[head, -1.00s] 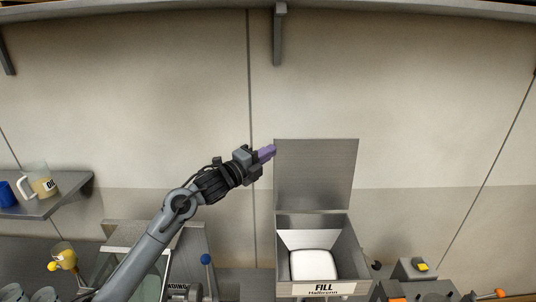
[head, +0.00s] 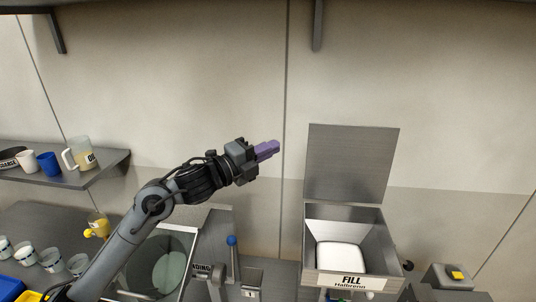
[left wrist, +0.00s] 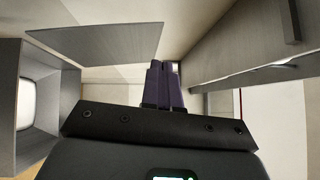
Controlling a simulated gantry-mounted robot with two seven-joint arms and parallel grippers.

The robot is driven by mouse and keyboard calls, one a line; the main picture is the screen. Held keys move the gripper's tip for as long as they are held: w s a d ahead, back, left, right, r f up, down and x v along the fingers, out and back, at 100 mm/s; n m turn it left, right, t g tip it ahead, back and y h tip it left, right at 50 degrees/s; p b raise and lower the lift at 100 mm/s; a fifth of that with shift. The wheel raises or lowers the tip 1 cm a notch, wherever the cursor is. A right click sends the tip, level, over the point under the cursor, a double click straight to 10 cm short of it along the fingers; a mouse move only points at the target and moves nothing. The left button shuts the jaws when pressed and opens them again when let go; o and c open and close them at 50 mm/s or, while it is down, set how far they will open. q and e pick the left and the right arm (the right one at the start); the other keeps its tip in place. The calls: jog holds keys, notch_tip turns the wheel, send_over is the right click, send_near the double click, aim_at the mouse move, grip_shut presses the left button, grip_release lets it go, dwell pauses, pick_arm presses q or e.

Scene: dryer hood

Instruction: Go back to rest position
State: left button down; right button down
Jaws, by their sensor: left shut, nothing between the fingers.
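My left gripper (head: 267,151) has purple fingers and is shut with nothing between them. The same purple fingers (left wrist: 164,84) show closed together in the left wrist view. The box's lid (head: 352,163) stands open and upright, and a white block-like thing (head: 341,256) lies inside. My right gripper is not in either view.
A shelf (head: 100,170) at left holds a jug (head: 80,154), a blue cup (head: 48,162) and a white cup. Below are a glass-fronted unit (head: 160,262), a blue-knobbed lever (head: 232,241) and several cups. A yellow-button box (head: 456,274) stands at right. The space before the wall is clear.

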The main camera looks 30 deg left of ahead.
pick_arm(q)
jog(key=s+d+f+n+g+p, duration=0.1)
jog(key=s+d+f, duration=0.1)
jog(key=f, duration=0.7)
jog(key=s+d+f+n+g+p, duration=0.1)
jog(key=d+f+g, duration=0.1)
jog(key=f, duration=0.6)
jog(key=s+d+f+n+g+y+p, duration=0.1)
jog(key=s+d+f+n+p, duration=0.1)
jog(key=s+d+f, duration=0.35)
jog(key=s+d+f+n+g+p, duration=0.1)
jog(key=s+d+f+n, duration=0.1)
jog(key=s+f, duration=0.55)
jog(key=s+f+n+g+y+p, duration=0.25)
jog(key=s+f+n, duration=0.4)
jog(key=s, duration=0.35)
jog(key=s+a+n+g+y, duration=0.2)
jog(key=s+a+n+g, duration=0.1)
jog(key=s+n, duration=0.2)
jog(key=s+a+n+g+y, duration=0.2)
jog(key=s+a+n+g, duration=0.1)
jog(key=s, duration=0.5)
jog(key=shift+s+n, duration=0.25)
jog(key=shift+n, duration=0.6)
jog(key=shift+s+a+f, duration=0.1)
jog(key=shift+a, duration=0.05)
